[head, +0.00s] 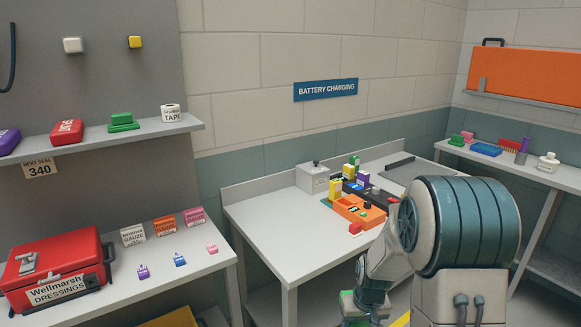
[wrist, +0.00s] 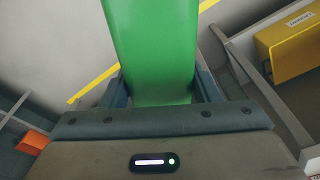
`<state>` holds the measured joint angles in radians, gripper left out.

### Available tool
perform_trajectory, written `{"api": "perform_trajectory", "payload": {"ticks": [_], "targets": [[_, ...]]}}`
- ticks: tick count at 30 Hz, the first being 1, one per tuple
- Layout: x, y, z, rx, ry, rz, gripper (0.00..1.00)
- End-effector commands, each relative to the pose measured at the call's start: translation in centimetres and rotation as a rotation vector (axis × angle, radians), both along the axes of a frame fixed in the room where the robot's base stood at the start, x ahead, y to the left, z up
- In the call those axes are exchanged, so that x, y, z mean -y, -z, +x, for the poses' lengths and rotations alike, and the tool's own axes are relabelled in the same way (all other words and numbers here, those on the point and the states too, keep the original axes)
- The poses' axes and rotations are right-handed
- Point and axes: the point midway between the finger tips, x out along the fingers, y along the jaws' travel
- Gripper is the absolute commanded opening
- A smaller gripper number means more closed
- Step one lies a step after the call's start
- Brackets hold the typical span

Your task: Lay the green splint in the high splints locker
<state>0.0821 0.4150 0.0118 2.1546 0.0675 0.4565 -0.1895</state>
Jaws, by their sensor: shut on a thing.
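The green splint (wrist: 152,45) is a long flat green piece in the wrist view, running from my gripper to the top edge. My gripper (wrist: 158,88) is shut on it, with one finger on each side of it. In the head view, a small part of the green splint (head: 347,301) shows at the bottom beside my wrist; my arm hides much of that area. The gripper's fingers cannot be made out there. No locker marked for splints can be seen in either view.
A charging bench (head: 262,229) with a cluttered orange tray (head: 352,213) stands ahead. A left shelf (head: 150,133) holds a tape roll and small cases; a red dressings case (head: 58,270) sits below. A right shelf (head: 480,156) holds small items. A yellow bin (wrist: 292,45) shows in the wrist view.

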Motion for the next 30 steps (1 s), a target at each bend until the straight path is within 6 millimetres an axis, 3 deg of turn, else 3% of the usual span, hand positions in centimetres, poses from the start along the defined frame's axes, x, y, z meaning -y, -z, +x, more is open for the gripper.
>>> {"api": "perform_trajectory", "payload": {"ticks": [3, 7, 26, 30], "targets": [[-1.4, 2.8, 0.0, -0.005, 0.028, -0.009, 0.26], [-2.1, 4.4, 0.1, -0.001, 0.051, -0.016, 0.26], [-2.3, 4.9, 0.1, 0.002, 0.061, -0.019, 0.26], [-2.3, 5.9, 0.0, -0.001, 0.061, -0.019, 0.26]]}}
